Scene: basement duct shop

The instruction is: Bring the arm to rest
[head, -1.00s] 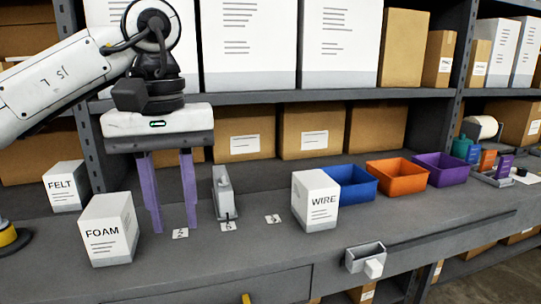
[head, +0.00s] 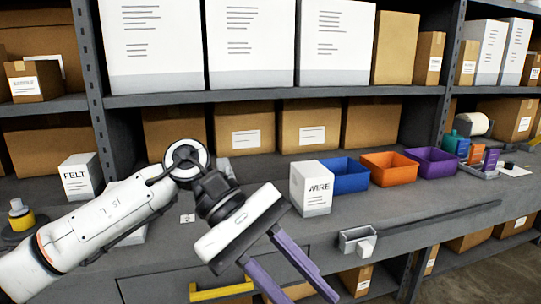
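My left arm (head: 100,225) comes in from the left, low over the workbench (head: 415,205). My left gripper (head: 302,296) has a white body and two purple fingers. It is tilted and points down to the right past the bench's front edge. The fingers are spread apart with nothing between them, and their tips are at the bottom edge of the picture. My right gripper is not in view.
The FELT box (head: 80,178) and WIRE box (head: 312,190) stand on the bench. My arm mostly hides the FOAM box. Blue (head: 342,177), orange (head: 388,170) and purple (head: 431,162) bins stand right. A small grey holder (head: 358,240) and yellow handle (head: 222,291) are at the front.

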